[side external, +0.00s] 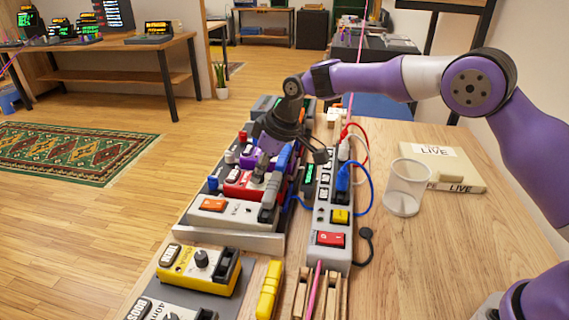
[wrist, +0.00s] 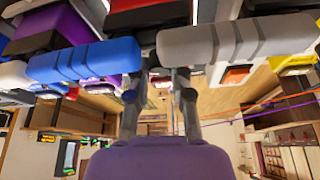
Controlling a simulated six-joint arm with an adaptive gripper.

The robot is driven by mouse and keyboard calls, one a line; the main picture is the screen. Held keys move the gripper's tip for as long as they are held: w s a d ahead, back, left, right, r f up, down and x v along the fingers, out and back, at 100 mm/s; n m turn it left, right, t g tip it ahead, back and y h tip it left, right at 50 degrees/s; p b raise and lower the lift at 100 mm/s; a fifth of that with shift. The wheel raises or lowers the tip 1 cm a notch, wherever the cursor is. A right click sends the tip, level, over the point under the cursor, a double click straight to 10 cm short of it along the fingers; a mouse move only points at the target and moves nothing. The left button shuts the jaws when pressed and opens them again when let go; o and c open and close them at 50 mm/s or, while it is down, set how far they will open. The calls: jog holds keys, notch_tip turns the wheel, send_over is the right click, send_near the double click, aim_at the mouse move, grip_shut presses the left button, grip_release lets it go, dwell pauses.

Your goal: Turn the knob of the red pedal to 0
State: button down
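The red pedal (side external: 241,184) sits in the row of pedals on the table, between a white pedal and a purple one. In the wrist view its red body (wrist: 135,5) shows at the top edge, behind a blue plug and a grey plug. My gripper (side external: 262,162) reaches down over the red pedal's far right part. In the wrist view my gripper's two fingers (wrist: 163,75) stand apart, with a gap between them. The knob is hidden behind the fingers and plugs, so its setting and any contact cannot be told.
A blue plug (wrist: 85,60) and a grey plug (wrist: 238,40) lie close to my fingers. A power strip (side external: 328,215) with cables stands to the right, then a clear cup (side external: 405,187). A yellow pedal (side external: 200,268) is in front.

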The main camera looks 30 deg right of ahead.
jog(key=shift+w+d+f+n, duration=0.1)
jog(key=shift+n, duration=0.7)
jog(key=n+g+y, duration=0.1)
jog(key=n, duration=0.2)
jog(key=c, duration=0.7)
grip_release()
jog(key=shift+c, duration=0.2)
jog(key=shift+d+r, duration=0.1)
jog(key=shift+r, duration=0.4)
jog(key=v, duration=0.4)
jog(key=shift+d+r, duration=0.15)
jog(key=shift+d, duration=0.05)
jog(key=s+d, duration=0.2)
jog(key=d, duration=0.1)
jog(key=s+d, duration=0.2)
jog(key=d, duration=0.1)
jog(key=s+d, duration=0.2)
jog(key=d, duration=0.2)
jog(key=shift+s, duration=0.1)
